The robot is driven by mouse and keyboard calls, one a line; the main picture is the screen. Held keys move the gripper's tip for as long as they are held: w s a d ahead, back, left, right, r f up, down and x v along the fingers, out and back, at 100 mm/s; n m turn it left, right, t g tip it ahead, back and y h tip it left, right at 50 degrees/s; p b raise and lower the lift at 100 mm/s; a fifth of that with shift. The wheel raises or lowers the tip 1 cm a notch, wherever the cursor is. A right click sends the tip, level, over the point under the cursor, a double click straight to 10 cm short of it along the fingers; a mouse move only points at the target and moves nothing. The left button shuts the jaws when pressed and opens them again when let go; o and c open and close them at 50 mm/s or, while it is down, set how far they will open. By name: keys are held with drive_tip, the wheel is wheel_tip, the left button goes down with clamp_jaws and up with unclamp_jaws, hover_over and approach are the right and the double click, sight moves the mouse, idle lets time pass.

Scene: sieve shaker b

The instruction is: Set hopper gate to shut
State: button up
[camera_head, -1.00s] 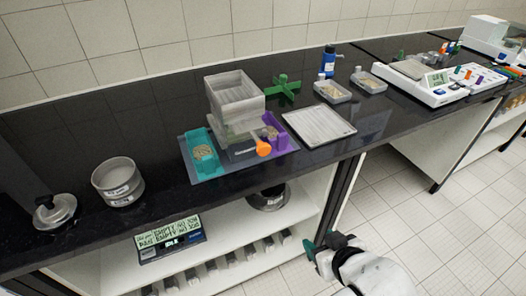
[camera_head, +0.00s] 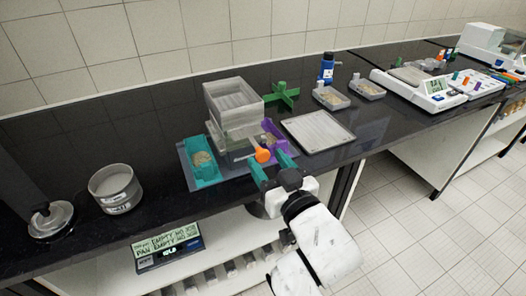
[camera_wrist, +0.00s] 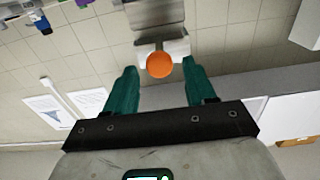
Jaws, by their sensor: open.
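The hopper (camera_head: 234,108) is a grey, see-through box standing on the bench between a teal bin (camera_head: 204,168) and a purple bin (camera_head: 272,139). Its gate knob (camera_head: 262,156) is an orange ball low on the front side. In the wrist view the orange knob (camera_wrist: 160,64) lies between and just beyond my two teal fingers. My gripper (camera_head: 270,168) is open and empty, right in front of the knob. I cannot tell from these views whether the gate is open or shut.
A grey tray (camera_head: 318,131) lies right of the hopper. A green cross-shaped handle (camera_head: 281,95) stands behind it. A round sieve (camera_head: 115,188) stands at left. The shelf below holds a display (camera_head: 168,247). The bench front between sieve and teal bin is clear.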

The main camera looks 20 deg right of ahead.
sight(264, 157)
drive_tip(key=shift+w, duration=1.6)
clamp_jaws()
